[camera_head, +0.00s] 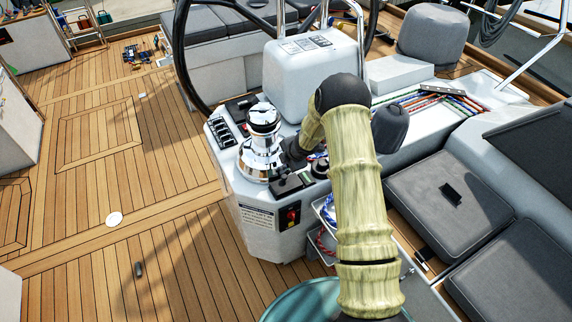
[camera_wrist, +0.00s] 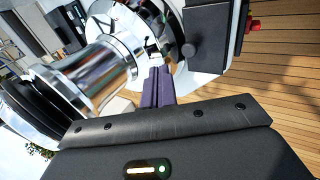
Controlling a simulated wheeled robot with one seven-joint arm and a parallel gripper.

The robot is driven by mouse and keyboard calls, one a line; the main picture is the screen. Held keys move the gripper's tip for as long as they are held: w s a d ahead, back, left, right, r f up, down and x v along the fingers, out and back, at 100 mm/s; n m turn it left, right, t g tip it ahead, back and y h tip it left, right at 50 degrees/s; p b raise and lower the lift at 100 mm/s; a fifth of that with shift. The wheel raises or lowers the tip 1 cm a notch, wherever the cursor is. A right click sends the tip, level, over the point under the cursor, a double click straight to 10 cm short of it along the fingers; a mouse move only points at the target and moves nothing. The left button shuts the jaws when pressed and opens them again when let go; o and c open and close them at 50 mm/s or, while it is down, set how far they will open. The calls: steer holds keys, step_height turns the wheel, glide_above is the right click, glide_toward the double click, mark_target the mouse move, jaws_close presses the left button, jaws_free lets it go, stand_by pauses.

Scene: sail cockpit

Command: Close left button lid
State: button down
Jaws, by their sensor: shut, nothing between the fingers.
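A black button unit with a flat, dark lid-like plate (camera_head: 287,185) sits on the white console, beside the chrome winch (camera_head: 262,145). In the wrist view the dark plate (camera_wrist: 208,38) is at the upper right, with a round black knob at its lower left edge. I cannot tell how far the lid is open. My gripper (camera_head: 292,155) is over the console just right of the winch, partly hidden by my arm. In the wrist view its purple fingers (camera_wrist: 158,82) are shut and empty, between the winch (camera_wrist: 105,68) and the plate, apparently apart from the plate.
A black round fitting (camera_head: 319,168) stands right of the button unit. A red switch (camera_head: 290,215) is on the console's front face. The steering wheel rim (camera_head: 180,50) curves behind. The wooden deck (camera_head: 140,200) to the left is mostly clear; grey cushions (camera_head: 450,200) lie right.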

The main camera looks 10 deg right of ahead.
step_height(320, 180, up, 8)
steer(key=p, duration=0.3)
steer(key=shift+s+d+p, duration=0.2)
steer(key=shift+p, duration=0.15)
steer(key=shift+f, duration=0.1)
steer(key=s+d+r+m+g+h, duration=0.1)
steer(key=s+d+r+m+h, duration=0.15)
steer(key=s+r+m, duration=1)
steer(key=s+r+m+g, duration=0.1)
steer(key=s+r+m, duration=0.2)
steer(key=s, duration=0.7)
steer(key=s+a+r+m+g, duration=0.1)
steer(key=s+r+m, duration=0.2)
steer(key=s+m, duration=0.3)
steer(key=s, duration=0.4)
steer(key=shift+s+r, duration=0.15)
